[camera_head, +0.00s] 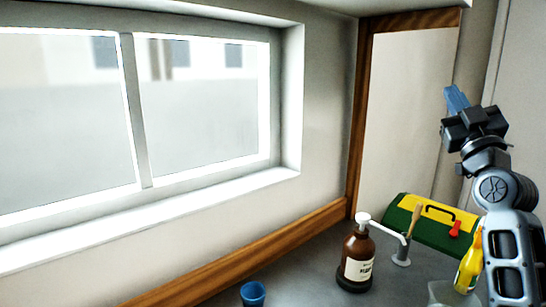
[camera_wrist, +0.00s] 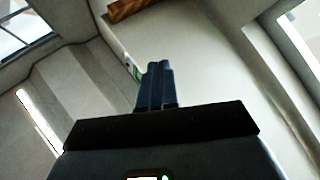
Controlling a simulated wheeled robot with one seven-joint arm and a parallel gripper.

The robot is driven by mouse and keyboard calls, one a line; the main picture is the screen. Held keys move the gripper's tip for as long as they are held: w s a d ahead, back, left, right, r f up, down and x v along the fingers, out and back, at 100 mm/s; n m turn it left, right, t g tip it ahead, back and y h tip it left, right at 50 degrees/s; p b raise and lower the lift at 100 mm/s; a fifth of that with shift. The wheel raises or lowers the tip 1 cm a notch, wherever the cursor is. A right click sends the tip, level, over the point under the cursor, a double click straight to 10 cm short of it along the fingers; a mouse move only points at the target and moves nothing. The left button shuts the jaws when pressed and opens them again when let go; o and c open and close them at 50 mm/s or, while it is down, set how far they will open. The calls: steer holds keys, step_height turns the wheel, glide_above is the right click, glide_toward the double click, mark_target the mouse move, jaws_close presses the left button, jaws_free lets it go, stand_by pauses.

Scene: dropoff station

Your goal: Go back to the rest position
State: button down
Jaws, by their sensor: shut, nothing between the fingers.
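My gripper (camera_head: 455,97) is raised at the right of the head view, well above the counter, with its blue fingers pointing up and to the left. In the wrist view the two blue fingers (camera_wrist: 155,84) stand side by side, shut, with nothing between them. My arm runs down along the right edge of the head view and hides part of what stands there.
On the counter stand a brown pump bottle (camera_head: 357,258), a blue cup (camera_head: 252,293), a green and yellow toolbox (camera_head: 425,222) and a yellow bottle (camera_head: 468,268) beside my arm. A window (camera_head: 145,110) fills the left wall. The air left of my gripper is free.

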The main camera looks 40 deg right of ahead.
steer(key=a+f+m+g+y, duration=0.25)
steer(key=a+f+y, duration=0.25)
steer(key=a+f, duration=2)
steer(key=s+a+f+n+y, duration=0.1)
steer(key=s+a+f+y, duration=0.4)
steer(key=s+a+f, duration=0.55)
steer(key=s+a+n+g+y, duration=0.2)
steer(key=s+a+y, duration=0.1)
steer(key=s, duration=0.4)
steer(key=s+a+n+g+y, duration=0.1)
steer(key=s+a+y, duration=0.15)
steer(key=s, duration=0.55)
step_height(320, 180, down, 10)
steer(key=b, duration=1)
steer(key=shift+s, duration=0.15)
steer(key=shift+g, duration=0.25)
